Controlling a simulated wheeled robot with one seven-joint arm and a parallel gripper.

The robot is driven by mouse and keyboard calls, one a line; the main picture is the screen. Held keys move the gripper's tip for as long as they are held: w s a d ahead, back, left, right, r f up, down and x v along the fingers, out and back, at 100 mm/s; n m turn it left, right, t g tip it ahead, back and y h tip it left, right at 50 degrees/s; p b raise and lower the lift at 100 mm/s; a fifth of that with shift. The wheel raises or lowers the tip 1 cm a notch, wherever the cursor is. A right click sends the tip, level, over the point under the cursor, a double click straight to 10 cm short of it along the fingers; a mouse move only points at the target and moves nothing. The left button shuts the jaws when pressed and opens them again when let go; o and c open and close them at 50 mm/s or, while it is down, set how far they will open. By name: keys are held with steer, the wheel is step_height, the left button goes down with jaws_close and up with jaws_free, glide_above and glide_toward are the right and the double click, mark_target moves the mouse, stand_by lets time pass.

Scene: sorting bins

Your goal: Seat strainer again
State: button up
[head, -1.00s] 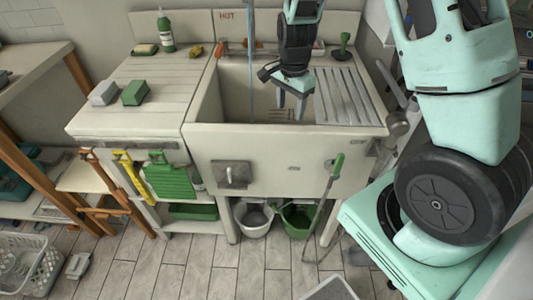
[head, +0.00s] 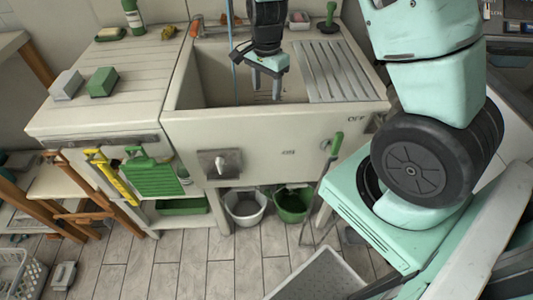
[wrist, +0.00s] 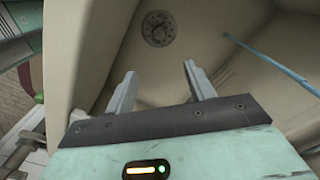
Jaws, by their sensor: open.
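The basin of the pale sink (head: 203,82) lies below my gripper (head: 264,92). My gripper is open and points down into the basin, with nothing between its fingers. In the wrist view my gripper (wrist: 157,75) shows two separated fingers. Beyond them a round grey perforated fitting (wrist: 158,28) sits at the basin's bottom, apart from the fingers. I cannot tell whether it is the strainer or the bare drain. In the head view the basin floor is mostly hidden by the front wall and my gripper.
A thin blue line (wrist: 270,60), stream or rod, runs into the basin. A ribbed drainboard (head: 340,70) is right of the basin. Grey (head: 65,85) and green (head: 102,82) blocks sit on the left counter. A long green-handled tool (head: 328,170) leans at the sink front.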

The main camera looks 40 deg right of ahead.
step_height(320, 180, down, 23)
steer(key=b, duration=0.6)
steer(key=shift+s+f, duration=0.15)
steer(key=c, duration=1.2)
steer(key=shift+o, duration=0.2)
step_height(320, 180, up, 18)
steer(key=p, duration=0.1)
